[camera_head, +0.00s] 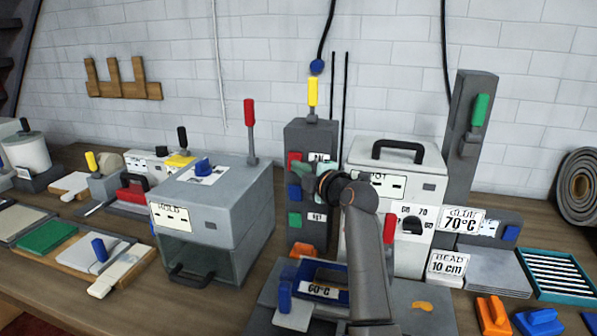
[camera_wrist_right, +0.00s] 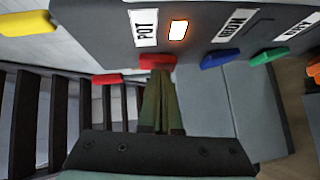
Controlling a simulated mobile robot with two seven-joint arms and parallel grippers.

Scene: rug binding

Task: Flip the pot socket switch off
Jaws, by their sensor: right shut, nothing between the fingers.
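The dark grey socket column (camera_head: 311,140) stands at the back middle in the head view. It carries a red switch (camera_head: 294,159), a blue switch (camera_head: 294,192) and a green switch (camera_head: 295,220). In the right wrist view the red switch (camera_wrist_right: 157,62) sits by the POT label (camera_wrist_right: 145,28). A small orange lamp (camera_wrist_right: 178,30) glows beside that label. My right gripper (camera_wrist_right: 161,75) is shut and empty, its fingertips at the red switch; I cannot tell whether they touch. It also shows in front of the column (camera_head: 303,182). My left gripper is not in view.
A grey box with a handle (camera_head: 216,212) stands left of the column. A white pot unit with a dial (camera_head: 398,190) stands right, partly behind my arm. A blue-rimmed tray (camera_head: 320,291) lies in front. In the wrist view, blue (camera_wrist_right: 222,60) and green (camera_wrist_right: 268,56) switches are close by.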

